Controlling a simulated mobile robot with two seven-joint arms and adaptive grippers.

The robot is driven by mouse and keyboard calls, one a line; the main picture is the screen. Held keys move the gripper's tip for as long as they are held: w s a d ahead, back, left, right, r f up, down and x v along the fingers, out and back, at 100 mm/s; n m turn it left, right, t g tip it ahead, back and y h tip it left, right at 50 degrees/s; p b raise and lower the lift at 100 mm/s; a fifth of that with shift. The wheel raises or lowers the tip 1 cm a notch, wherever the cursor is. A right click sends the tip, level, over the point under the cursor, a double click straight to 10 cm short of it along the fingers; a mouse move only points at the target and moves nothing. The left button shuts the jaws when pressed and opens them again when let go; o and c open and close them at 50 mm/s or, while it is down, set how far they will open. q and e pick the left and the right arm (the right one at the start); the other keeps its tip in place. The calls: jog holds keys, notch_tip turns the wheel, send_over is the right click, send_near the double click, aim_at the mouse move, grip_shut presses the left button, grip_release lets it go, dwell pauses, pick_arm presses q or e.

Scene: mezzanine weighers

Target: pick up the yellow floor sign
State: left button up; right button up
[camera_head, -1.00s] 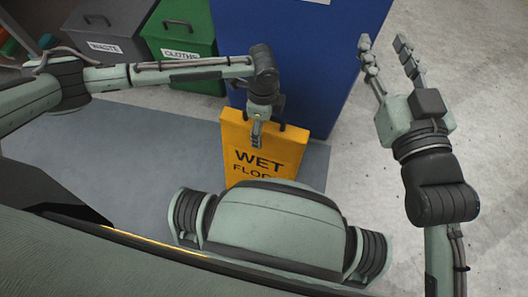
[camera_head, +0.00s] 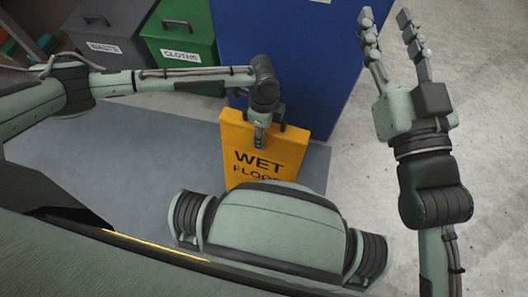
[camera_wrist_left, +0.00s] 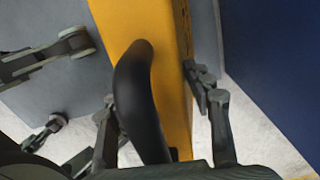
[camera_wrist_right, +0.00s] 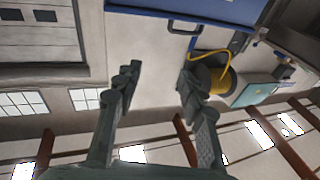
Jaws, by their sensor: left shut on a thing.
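The yellow floor sign (camera_head: 236,140) stands upright in front of the blue cabinet in the head view, with "WET FLOOR" on its face. Its lower part is hidden behind my body. My left gripper (camera_head: 259,140) is at the sign's top edge, shut on it. In the left wrist view the sign (camera_wrist_left: 172,90) runs between the two fingers, with a black curved handle (camera_wrist_left: 137,95) beside it. My right gripper (camera_head: 390,45) is raised at the right, open and empty. Its spread fingers also show in the right wrist view (camera_wrist_right: 157,85).
A blue cabinet (camera_head: 290,50) stands right behind the sign. A grey waste bin (camera_head: 110,30) and a green cloths bin (camera_head: 180,45) stand at the back left. A grey mat (camera_head: 130,165) covers the floor at left. Pale floor (camera_head: 490,120) at right is clear.

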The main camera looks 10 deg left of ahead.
pick_arm(q)
grip_shut()
jog(key=shift+r, duration=0.15)
